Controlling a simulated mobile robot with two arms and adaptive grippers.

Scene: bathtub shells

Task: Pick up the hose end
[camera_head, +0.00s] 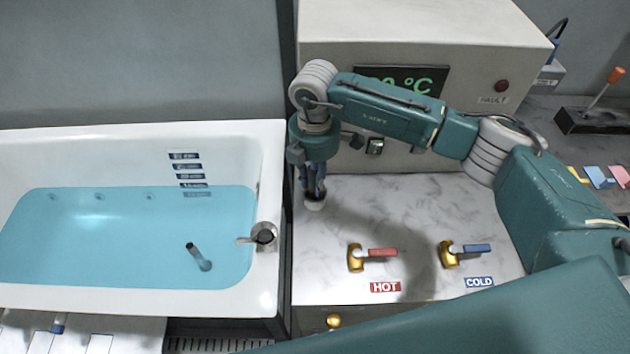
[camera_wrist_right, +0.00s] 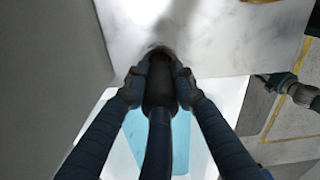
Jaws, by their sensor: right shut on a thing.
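My right gripper (camera_head: 314,190) points down over the marble counter, beside the tub's right edge. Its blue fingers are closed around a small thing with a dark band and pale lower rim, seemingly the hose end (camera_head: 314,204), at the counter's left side. In the right wrist view, the fingers (camera_wrist_right: 158,80) close around a dark cylindrical part; they hide most of it, and I cannot tell whether it is clear of the counter. My left gripper is not in view.
The white tub (camera_head: 270,190) holds blue water, with a short dark-topped tube (camera_head: 198,257) and a metal spout (camera_head: 264,235). The counter has a red-handled HOT valve (camera_head: 356,258) and a blue-handled COLD valve (camera_head: 449,254). A pale cabinet (camera_head: 420,30) with a display stands behind.

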